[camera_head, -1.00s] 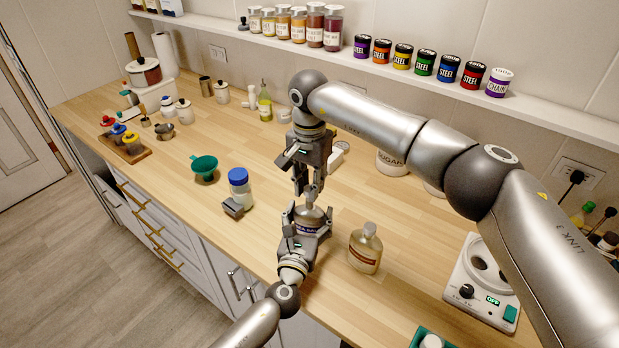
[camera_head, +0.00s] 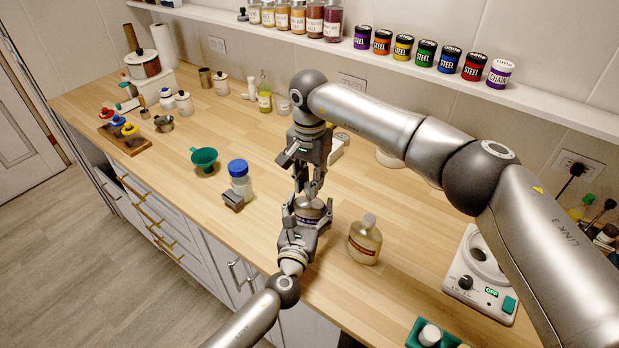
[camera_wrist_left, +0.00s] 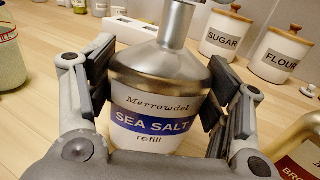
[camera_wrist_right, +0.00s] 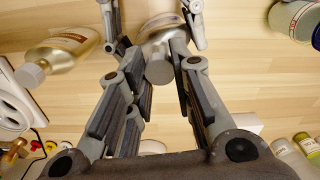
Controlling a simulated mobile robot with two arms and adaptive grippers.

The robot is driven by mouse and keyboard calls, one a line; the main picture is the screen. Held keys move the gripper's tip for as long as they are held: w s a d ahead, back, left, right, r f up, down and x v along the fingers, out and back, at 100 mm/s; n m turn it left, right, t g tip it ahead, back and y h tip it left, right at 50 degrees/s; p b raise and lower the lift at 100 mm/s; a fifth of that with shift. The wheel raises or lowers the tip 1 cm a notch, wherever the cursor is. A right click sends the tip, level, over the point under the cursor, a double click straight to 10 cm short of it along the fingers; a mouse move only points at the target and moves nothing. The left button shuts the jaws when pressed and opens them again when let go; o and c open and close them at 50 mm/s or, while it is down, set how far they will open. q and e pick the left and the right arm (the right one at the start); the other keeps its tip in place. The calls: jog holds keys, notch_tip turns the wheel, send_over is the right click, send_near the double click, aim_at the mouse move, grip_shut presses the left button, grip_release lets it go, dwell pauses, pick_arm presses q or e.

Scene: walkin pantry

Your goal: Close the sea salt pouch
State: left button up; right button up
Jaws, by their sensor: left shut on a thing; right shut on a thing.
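The sea salt pouch (camera_head: 312,212), labelled "SEA SALT refill", has a white and blue body, a silver shoulder and a narrow silver spout. It stands upright near the counter's front edge. My left gripper (camera_head: 306,222) is shut around its body; the left wrist view shows the pouch (camera_wrist_left: 155,122) between the pads. My right gripper (camera_head: 309,186) points down from above, with its fingers at the spout. The right wrist view shows the round silver spout end (camera_wrist_right: 160,72) between the fingers. The exact contact there is partly hidden.
A tan bottle (camera_head: 365,243) stands close on the right. A blue-lidded jar (camera_head: 240,182), a small grey block (camera_head: 232,201) and a green funnel (camera_head: 204,160) are on the left. A white appliance (camera_head: 480,275) is at right. Jars line the shelf above.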

jog(key=shift+f, duration=0.55)
dwell(0.4)
